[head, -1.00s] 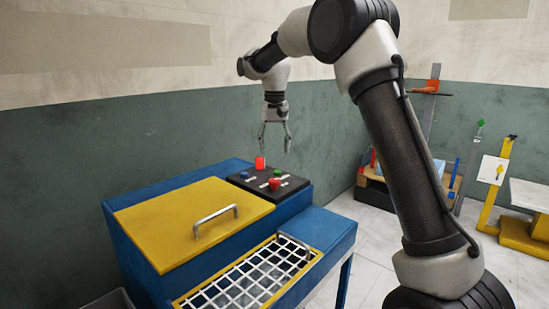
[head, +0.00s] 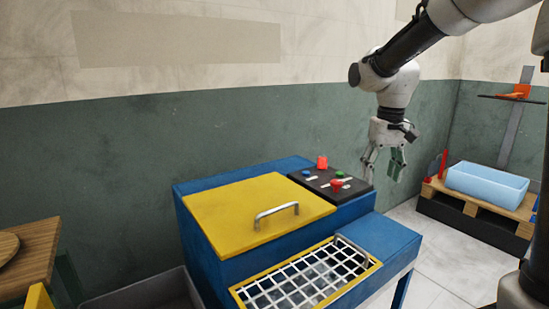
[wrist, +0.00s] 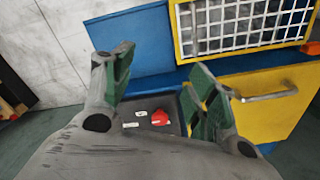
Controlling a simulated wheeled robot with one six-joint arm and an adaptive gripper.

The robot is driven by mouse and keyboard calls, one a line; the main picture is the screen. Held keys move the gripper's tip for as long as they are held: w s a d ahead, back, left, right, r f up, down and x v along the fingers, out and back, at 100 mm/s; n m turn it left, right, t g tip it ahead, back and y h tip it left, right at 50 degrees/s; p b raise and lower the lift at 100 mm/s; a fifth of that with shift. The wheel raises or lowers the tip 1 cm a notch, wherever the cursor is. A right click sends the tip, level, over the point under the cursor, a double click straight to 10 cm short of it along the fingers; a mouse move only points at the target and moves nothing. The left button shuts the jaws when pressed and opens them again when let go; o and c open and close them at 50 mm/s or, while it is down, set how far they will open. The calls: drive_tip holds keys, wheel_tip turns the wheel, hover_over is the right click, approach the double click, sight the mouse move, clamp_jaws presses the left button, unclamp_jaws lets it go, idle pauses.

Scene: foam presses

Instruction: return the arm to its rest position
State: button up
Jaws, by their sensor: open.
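My gripper (head: 384,166) hangs open and empty at the right end of the blue press in the head view, its fingers pointing down. In the wrist view my gripper (wrist: 165,88) shows its two green-padded fingers spread apart, with nothing between the pads. The black control panel (head: 352,192) lies beside the gripper on the press top and carries red, green and blue buttons. A red button (wrist: 160,117) shows beyond the fingers in the wrist view. I cannot tell the exact gap between gripper and panel.
The press has a yellow lid (head: 235,215) with a metal handle and a white grid (head: 300,285) in front. A pallet with a light blue bin (head: 487,183) stands at the right. A grey bin (head: 150,295) and a wooden table (head: 35,245) are at the left.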

drive_tip(key=s+d+t, duration=0.1)
drive_tip(key=s+d, duration=0.1)
drive_tip(key=s, duration=0.5)
drive_tip(key=s+d+r+t, duration=0.1)
drive_tip(key=s+d, duration=0.2)
drive_tip(key=s, duration=0.5)
drive_tip(key=s+d+r+m+t, duration=0.1)
drive_tip(key=s+d+t, duration=0.1)
drive_tip(key=s, duration=0.6)
drive_tip(key=shift+s+d+r, duration=0.25)
drive_tip(key=shift+d, duration=0.4)
